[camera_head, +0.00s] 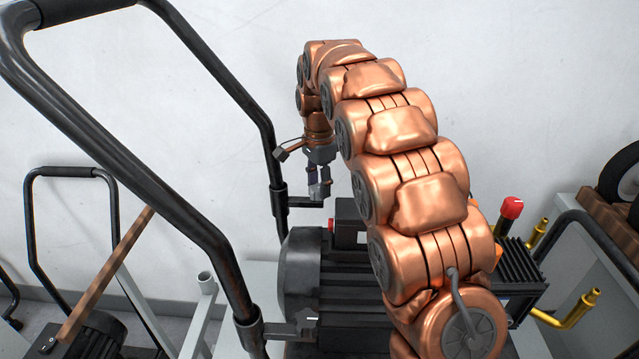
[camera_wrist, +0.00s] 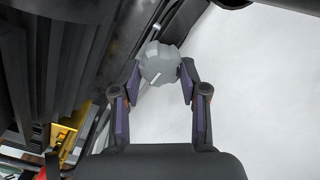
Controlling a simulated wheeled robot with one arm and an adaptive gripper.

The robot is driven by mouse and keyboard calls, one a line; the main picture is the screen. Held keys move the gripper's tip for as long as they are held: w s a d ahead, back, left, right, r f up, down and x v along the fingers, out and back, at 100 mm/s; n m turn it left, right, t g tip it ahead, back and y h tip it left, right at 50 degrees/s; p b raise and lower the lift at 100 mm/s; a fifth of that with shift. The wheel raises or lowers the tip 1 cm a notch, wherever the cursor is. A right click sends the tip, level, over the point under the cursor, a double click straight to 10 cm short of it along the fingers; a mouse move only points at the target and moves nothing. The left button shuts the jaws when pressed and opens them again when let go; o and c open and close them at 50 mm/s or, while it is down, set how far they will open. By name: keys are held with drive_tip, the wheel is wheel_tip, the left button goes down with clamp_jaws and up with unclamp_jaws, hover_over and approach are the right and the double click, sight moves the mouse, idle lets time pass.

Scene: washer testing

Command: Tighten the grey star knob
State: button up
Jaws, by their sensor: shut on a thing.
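The grey star knob (camera_wrist: 157,64) sits between the two fingertips in the wrist view, with a light line across its face. My gripper (camera_wrist: 159,78) is shut on it, one finger on each side. In the head view my gripper (camera_head: 319,184) points down at the end of a bracket on the black tube handle (camera_head: 262,125), above the dark machine. The knob is mostly covered by the fingers there. Its turning angle and how tight it sits cannot be told.
A black motor housing (camera_head: 300,270) stands below my gripper. A lower bracket with a small grey part (camera_head: 306,320) is at the handle's base. A red-capped part (camera_head: 511,208) and brass pipes (camera_head: 580,308) are at right. A white wall is behind.

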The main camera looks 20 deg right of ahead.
drive_tip(key=o, duration=1.1)
drive_tip(key=shift+o, duration=0.2)
drive_tip(key=shift+r, duration=0.15)
drive_tip(key=shift+r, duration=3.6)
